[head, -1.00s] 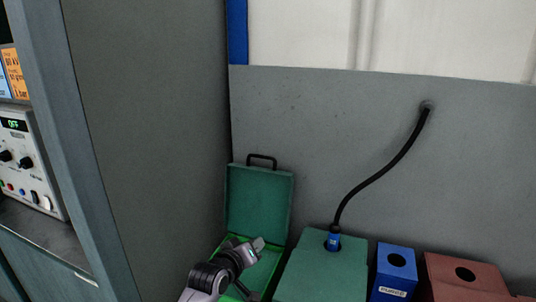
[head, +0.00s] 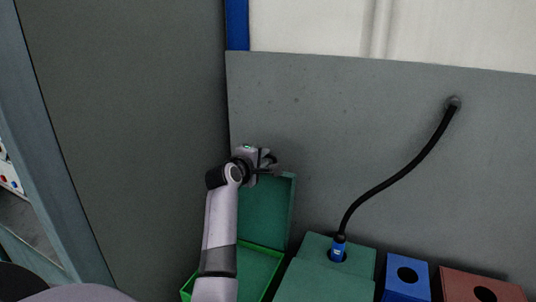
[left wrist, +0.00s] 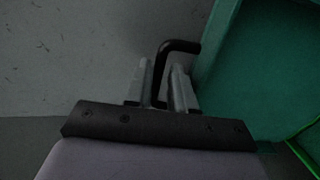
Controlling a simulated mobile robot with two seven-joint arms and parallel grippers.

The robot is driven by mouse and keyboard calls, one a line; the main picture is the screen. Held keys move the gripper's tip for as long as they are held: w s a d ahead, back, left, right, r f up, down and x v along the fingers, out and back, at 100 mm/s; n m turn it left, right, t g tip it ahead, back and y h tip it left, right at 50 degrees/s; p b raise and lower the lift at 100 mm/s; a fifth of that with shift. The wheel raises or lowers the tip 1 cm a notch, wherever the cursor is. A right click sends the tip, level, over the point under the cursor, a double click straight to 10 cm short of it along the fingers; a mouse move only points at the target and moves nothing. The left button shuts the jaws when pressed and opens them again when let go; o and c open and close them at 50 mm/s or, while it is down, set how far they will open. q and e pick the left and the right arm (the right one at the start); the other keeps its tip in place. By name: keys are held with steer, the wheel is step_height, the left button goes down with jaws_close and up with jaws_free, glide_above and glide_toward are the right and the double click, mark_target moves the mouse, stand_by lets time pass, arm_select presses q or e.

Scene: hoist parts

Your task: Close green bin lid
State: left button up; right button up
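The green bin (head: 262,270) stands at the lower middle of the head view with its lid (head: 283,205) raised upright near the grey wall. My left gripper (head: 270,163) is at the top edge of the lid and hides part of it. In the left wrist view the lid (left wrist: 265,65) fills the right side, and its black handle (left wrist: 181,46) runs between the two fingers of my left gripper (left wrist: 162,75). The fingers are apart, with a narrow gap beside the handle. My right gripper is not in view.
A closed green box (head: 325,280) with a black hose (head: 400,175) plugged into its top stands right of the bin. A blue box (head: 405,285) and a brown-red box (head: 470,285) follow. A grey panel (head: 125,120) stands at the left.

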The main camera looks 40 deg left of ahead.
arm_select(q)
steer(key=shift+x, duration=2.2)
jaws_close()
